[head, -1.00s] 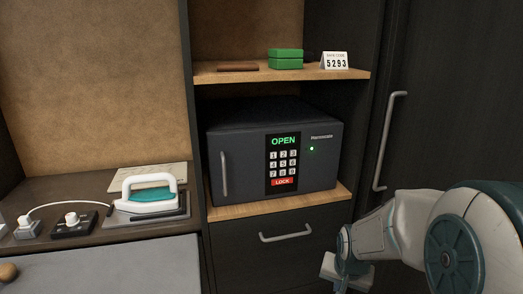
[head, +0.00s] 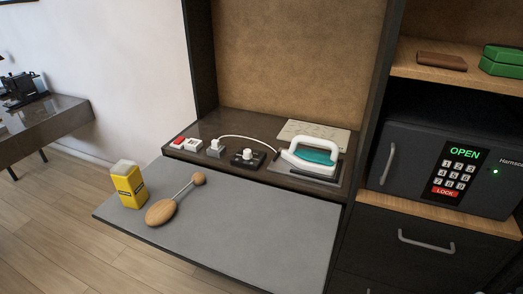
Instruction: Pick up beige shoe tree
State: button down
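The beige shoe tree (head: 161,212) lies on the grey pull-out board (head: 245,225) in the head view. It has a wide wooden front piece, a thin metal rod and a small round wooden knob (head: 199,178) at the far end. The knob points up and to the right in the picture. My gripper is outside the head view now, so its distance from the shoe tree cannot be seen.
A yellow container (head: 128,187) with a pale top stands left of the shoe tree. Behind the board are a teal and white iron (head: 312,156), a small black device (head: 248,158) and a grey plug-like block (head: 215,149). A safe (head: 445,165) stands at right. The board's right half is clear.

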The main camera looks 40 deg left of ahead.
aim_at(159, 214)
jog(key=u, duration=3.45)
jog(key=i, duration=1.65)
jog(key=z, duration=1.8)
